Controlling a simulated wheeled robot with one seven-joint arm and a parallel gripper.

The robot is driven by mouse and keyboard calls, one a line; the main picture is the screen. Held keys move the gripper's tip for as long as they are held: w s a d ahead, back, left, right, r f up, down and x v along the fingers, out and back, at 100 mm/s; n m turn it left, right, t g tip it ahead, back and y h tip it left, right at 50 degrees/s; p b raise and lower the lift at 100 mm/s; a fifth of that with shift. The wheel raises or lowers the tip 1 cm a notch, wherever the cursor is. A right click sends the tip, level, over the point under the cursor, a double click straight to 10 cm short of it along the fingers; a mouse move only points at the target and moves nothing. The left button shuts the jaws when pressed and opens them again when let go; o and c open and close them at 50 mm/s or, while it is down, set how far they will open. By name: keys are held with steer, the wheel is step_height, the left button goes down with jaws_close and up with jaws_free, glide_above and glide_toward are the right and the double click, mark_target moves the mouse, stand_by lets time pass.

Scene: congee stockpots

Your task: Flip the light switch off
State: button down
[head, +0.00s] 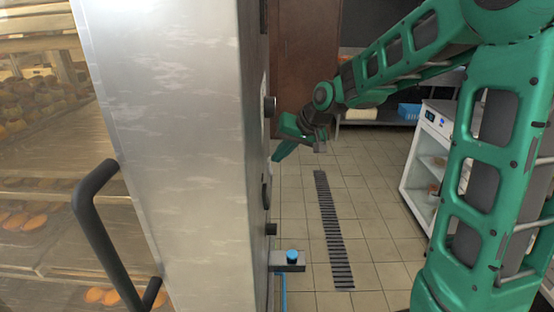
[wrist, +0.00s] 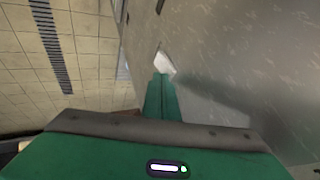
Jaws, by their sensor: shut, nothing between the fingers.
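My gripper (head: 277,155) is shut and empty, with its green fingertips close to the narrow side face of the tall metal cabinet (head: 170,130). In the wrist view the closed fingers (wrist: 161,78) point at a small white plate (wrist: 164,62) on the grey metal surface, which looks like the light switch. The fingertips overlap the plate's lower edge in this view; I cannot tell whether they touch it. The switch's lever and its position are not visible.
A small ledge with a blue-topped knob (head: 291,256) juts out lower down. A black door handle (head: 100,225) is on the front. Tiled floor with a drain grate (head: 331,230) is clear; a white refrigerated case (head: 425,165) stands right.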

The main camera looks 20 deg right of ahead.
steer(key=shift+r, duration=0.15)
steer(key=d+v, duration=0.1)
steer(key=v, duration=1)
steer(key=shift+d, duration=0.45)
steer(key=shift+s+r, duration=0.1)
steer(key=s+d+f+m+g+h, duration=0.1)
steer(key=s+d+f+g, duration=0.1)
steer(key=s, duration=0.9)
steer(key=s+d+f+m+g+h, duration=0.1)
steer(key=s+d+f, duration=0.4)
steer(key=s, duration=0.6)
steer(key=s+d+f+m+g+h, duration=0.1)
steer(key=s+d+f+m+g, duration=0.1)
steer(key=s+f, duration=0.4)
steer(key=s+d+g, duration=0.1)
steer(key=s+d, duration=0.1)
steer(key=s, duration=0.3)
steer(key=shift+s+g, duration=0.2)
steer(key=shift+g, duration=0.1)
steer(key=shift+w+d+f, duration=0.1)
steer(key=shift+w+f, duration=0.05)
